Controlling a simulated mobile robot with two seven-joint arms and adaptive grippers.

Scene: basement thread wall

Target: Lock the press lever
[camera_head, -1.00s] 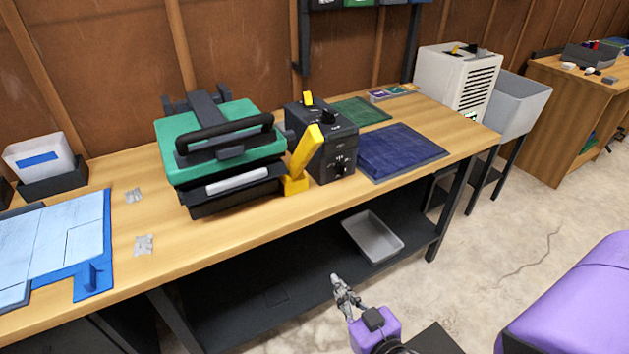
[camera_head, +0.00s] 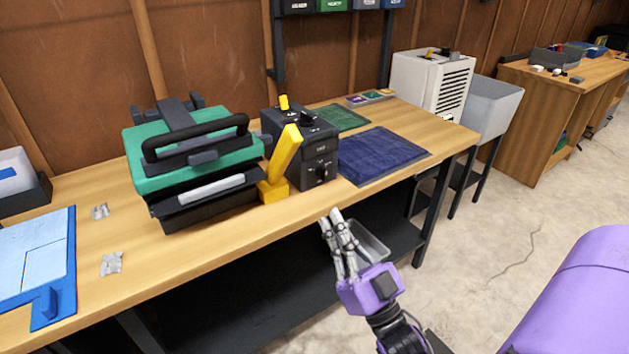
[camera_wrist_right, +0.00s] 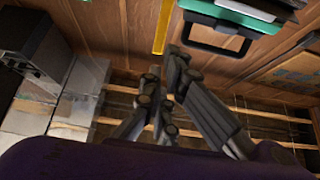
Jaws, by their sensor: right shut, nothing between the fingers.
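The press (camera_head: 220,150) has a green top, a black handle and a dark lower body, and stands on the wooden bench. Its yellow lever (camera_head: 285,152) rises from a yellow base at the press's right side and leans up to the right. My right gripper (camera_head: 333,215) is shut and empty, in front of the bench edge, below and right of the lever and apart from it. In the right wrist view the shut fingers (camera_wrist_right: 174,58) point towards the yellow lever (camera_wrist_right: 162,28), with the press handle (camera_wrist_right: 218,32) to the right. My left gripper is not in view.
A black control box (camera_head: 312,150) stands close behind and right of the lever. A blue mat (camera_head: 385,153) lies to its right. A blue board (camera_head: 40,262) and small grey pieces (camera_head: 111,263) lie on the left. A grey tray (camera_head: 372,240) sits on the lower shelf.

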